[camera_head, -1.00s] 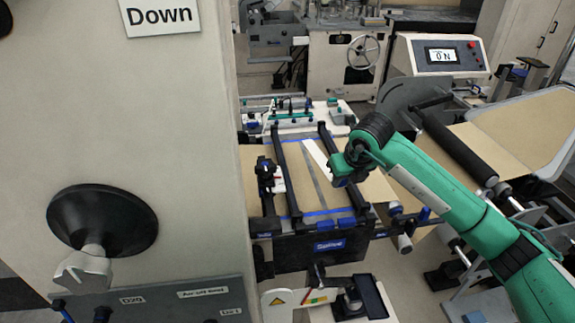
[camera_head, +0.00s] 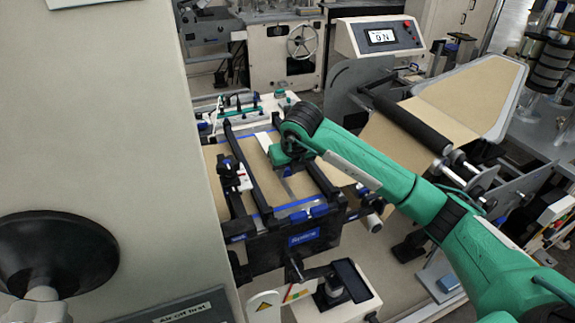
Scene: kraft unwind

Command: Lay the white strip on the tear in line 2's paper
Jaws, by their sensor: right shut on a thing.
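The white strip (camera_head: 263,142) shows at the far left of my right gripper (camera_head: 281,157), over the brown paper (camera_head: 252,168) on the line's splice table. My right gripper is shut on the strip; its fingertips are largely hidden by its green body. A grey diagonal band (camera_head: 287,187), probably the tear, shows on the paper just below the gripper, and its upper part is covered by the gripper. I cannot tell whether the strip touches the paper. My left gripper is not in view.
Black rails (camera_head: 246,172) run along the table, with a black-and-white clamp device (camera_head: 231,178) at left. A large cream panel (camera_head: 100,120) with a black knob (camera_head: 58,255) fills the left.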

